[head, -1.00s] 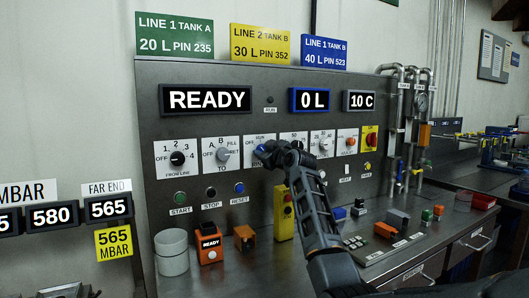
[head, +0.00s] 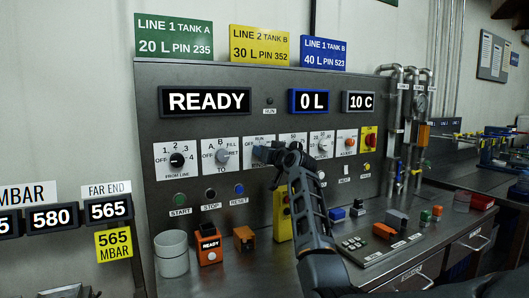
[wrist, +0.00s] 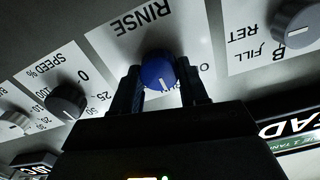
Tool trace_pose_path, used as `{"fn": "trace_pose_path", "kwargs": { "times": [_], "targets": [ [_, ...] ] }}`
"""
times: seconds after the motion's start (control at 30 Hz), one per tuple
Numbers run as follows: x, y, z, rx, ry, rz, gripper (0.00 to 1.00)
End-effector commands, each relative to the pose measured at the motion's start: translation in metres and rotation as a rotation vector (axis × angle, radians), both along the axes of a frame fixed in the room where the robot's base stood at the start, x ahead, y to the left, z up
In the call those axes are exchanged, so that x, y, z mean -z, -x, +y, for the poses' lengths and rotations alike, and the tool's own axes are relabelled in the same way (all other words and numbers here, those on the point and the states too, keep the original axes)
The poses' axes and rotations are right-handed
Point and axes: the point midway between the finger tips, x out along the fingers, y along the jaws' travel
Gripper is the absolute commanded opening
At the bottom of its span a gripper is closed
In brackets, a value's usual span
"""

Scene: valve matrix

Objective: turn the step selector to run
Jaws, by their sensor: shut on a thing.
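The step selector is a blue round knob (wrist: 157,72) on a white plate (wrist: 110,42). In the wrist view, where the lettering is inverted, RINSE is above the knob and an OFF mark is to its right. The knob's white pointer line faces down in that view, away from RINSE, toward the side my gripper covers. My gripper (wrist: 160,82) is shut on the knob, one dark finger on each side. In the head view my gripper (head: 262,153) covers most of the knob, while RUN shows at the plate's top edge.
The A/B/FILL/RET selector (head: 222,156) is just left, and the speed knob (wrist: 66,101) is close on the other side. The START, STOP and RESET buttons sit below. A yellow box (head: 283,215) stands under my arm. The display (head: 205,100) reads READY.

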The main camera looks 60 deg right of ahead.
Motion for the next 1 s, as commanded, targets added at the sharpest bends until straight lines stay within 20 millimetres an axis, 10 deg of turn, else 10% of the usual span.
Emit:
{"fn": "trace_pose_path", "kwargs": {
  "times": [0.53,0.57,1.0],
  "targets": [
    [-0.0006,-0.0004,0.0002,-0.001,-0.024,-0.016,0.13],
    [-0.0007,-0.0004,0.0002,-0.001,-0.023,-0.016,0.44],
    [-0.0003,0.0001,-0.0001,0.0,-0.024,-0.015,0.69]
  ]
}}
